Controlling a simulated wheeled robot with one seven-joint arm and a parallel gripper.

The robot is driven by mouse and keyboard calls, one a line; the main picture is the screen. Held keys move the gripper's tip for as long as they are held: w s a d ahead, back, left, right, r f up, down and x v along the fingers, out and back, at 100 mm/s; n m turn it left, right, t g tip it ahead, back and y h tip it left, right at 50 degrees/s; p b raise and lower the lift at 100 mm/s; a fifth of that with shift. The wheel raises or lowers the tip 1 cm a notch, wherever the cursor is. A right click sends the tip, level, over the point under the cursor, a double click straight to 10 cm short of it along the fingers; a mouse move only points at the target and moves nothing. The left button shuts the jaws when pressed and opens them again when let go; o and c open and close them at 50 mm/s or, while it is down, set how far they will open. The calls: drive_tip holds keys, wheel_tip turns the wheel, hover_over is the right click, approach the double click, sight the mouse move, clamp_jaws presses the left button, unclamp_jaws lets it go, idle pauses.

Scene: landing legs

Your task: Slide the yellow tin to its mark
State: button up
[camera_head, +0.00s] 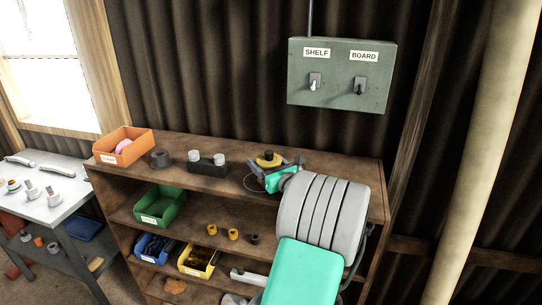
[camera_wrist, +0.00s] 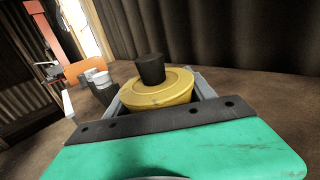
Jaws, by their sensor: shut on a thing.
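The yellow tin (camera_head: 265,163) stands upright on the top board of the brown shelf unit, towards its right end. It is a low round tin with a black knob on top, and it also shows in the wrist view (camera_wrist: 158,94). My gripper (camera_head: 277,164) is shut on the tin, with a grey finger on either side of it. A thin pale ring (camera_head: 252,184) lies on the board, left of and nearer than the tin. My gripper hides part of this ring; I cannot tell whether it is the mark.
Left along the top board stand a black block with two pale-topped cylinders (camera_head: 207,166), a dark grey round piece (camera_head: 161,158) and an orange bin (camera_head: 124,146). A corrugated wall rises behind, with a green switch box (camera_head: 340,75). Lower shelves hold bins and small parts.

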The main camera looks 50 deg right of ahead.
drive_tip(key=shift+w+a+p, duration=0.25)
drive_tip(key=shift+w+a, duration=0.1)
drive_tip(key=shift+a, duration=0.25)
drive_tip(key=shift+w+a+p, duration=0.2)
drive_tip(key=shift+w+a, duration=0.15)
drive_tip(key=shift+a, duration=0.2)
drive_tip(key=o, duration=1.7)
drive_tip(key=b+v, duration=0.1)
drive_tip(key=v, duration=0.6)
drive_tip(key=shift+s+a, duration=0.1)
drive_tip(key=shift+s, duration=0.3)
